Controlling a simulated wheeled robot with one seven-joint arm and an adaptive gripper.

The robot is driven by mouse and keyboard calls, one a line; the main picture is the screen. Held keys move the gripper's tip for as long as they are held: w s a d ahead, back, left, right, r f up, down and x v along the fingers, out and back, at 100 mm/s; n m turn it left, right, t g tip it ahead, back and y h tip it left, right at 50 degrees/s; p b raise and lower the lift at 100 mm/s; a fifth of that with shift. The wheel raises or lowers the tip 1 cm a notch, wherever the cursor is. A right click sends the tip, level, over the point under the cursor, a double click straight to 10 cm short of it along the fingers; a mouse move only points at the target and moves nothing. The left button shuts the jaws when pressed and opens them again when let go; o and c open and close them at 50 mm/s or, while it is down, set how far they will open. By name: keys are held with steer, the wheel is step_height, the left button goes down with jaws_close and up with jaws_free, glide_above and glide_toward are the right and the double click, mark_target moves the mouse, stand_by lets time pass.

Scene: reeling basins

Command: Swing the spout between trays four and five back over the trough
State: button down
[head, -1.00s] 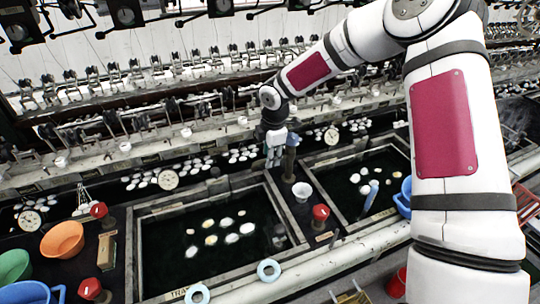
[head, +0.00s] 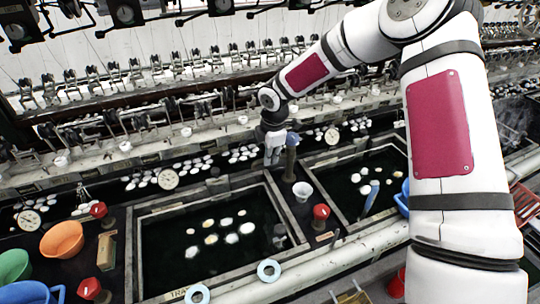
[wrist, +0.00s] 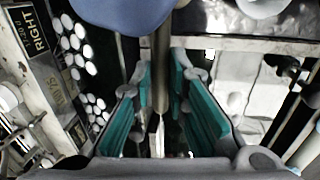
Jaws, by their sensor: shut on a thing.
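The spout shows in the wrist view as a thin brownish-grey tube (wrist: 161,75) running down between the green-padded fingers. My gripper (wrist: 157,120) is shut on it. A blue rounded part (wrist: 125,12) sits at the tube's upper end. In the head view, a blue-topped post (head: 291,155) stands on the divider between two dark water trays, and my gripper (head: 273,158) is just left of it, near the back corner of the left tray (head: 207,290). The tube itself is hard to make out in the head view, and its tip is not clear.
A white cup (head: 302,191) and a red knob (head: 320,213) stand on the divider by the post. The right tray (head: 340,222) holds pale cocoons, as does the left. The dark trough behind holds many white cocoons and a round dial (head: 332,136).

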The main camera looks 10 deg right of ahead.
steer(key=w+d+m+g+h+b, duration=0.1)
steer(key=w+d+m+b, duration=0.1)
steer(key=w+m+b, duration=0.2)
steer(key=w+d+m+h+b, duration=0.1)
steer(key=w+d+m+b, duration=0.2)
steer(key=m+b, duration=0.5)
steer(key=shift+w+m+g+h, duration=0.35)
steer(key=shift+w+m, duration=0.45)
steer(key=shift+m, duration=1.9)
steer(key=shift+d, duration=0.1)
steer(key=c, duration=1.6)
jaws_free()
steer(key=shift+o, duration=0.2)
steer(key=v, duration=1.2)
